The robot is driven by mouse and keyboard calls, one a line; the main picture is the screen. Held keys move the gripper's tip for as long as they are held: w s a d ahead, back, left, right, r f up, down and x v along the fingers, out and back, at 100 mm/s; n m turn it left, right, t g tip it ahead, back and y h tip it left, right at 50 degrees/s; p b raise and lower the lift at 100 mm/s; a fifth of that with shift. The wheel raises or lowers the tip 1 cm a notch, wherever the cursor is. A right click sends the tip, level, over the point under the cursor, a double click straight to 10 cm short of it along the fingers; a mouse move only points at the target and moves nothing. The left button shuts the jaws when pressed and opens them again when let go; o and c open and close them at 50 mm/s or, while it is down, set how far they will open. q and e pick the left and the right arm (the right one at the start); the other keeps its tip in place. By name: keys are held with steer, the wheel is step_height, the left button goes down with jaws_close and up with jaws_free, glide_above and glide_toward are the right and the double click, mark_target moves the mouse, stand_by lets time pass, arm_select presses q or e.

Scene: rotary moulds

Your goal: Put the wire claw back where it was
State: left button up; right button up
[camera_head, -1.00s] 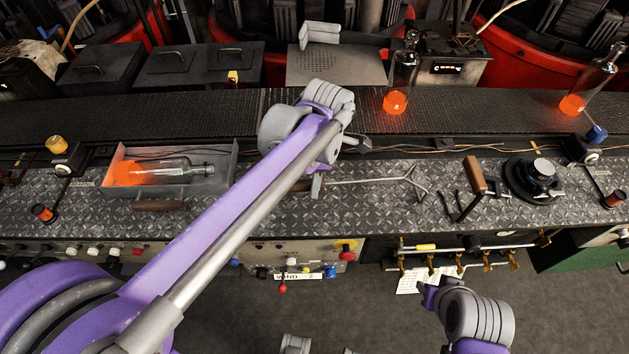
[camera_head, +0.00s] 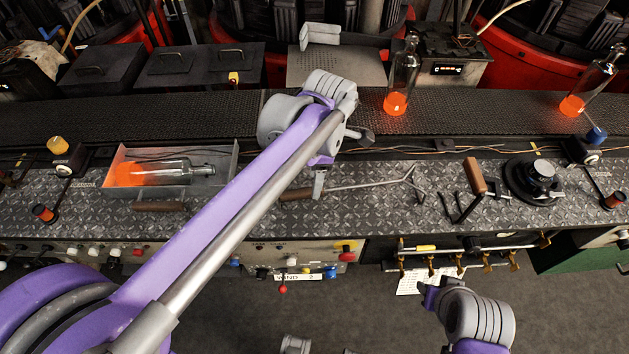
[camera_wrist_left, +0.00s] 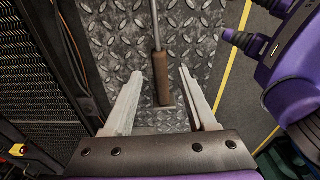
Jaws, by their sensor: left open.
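The wire claw (camera_head: 365,186) lies on the diamond-plate bench, its brown handle to the left and its forked wire end to the right. My left gripper (camera_head: 322,178) is over its handle end. In the left wrist view, the open fingers of the left gripper (camera_wrist_left: 160,76) stand on either side of the brown handle (camera_wrist_left: 161,84), with gaps beside it. The claw's forked end is outside that view. My right gripper (camera_head: 430,294) is low in the head view, in front of the bench; its fingers are too unclear to judge.
A metal tray (camera_head: 226,172) holding a bottle with a glowing orange end is to the left. A wooden-handled tool (camera_head: 474,176) and a black round fixture (camera_head: 541,177) are to the right. Glowing bottles stand on the conveyor (camera_head: 200,106) behind. Bench between claw and front edge is clear.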

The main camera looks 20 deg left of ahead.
arm_select(q)
step_height(320, 180, up, 10)
steer(key=shift+w+d+p, duration=0.2)
steer(key=shift+d+p, duration=0.2)
steer(key=shift+d, duration=0.05)
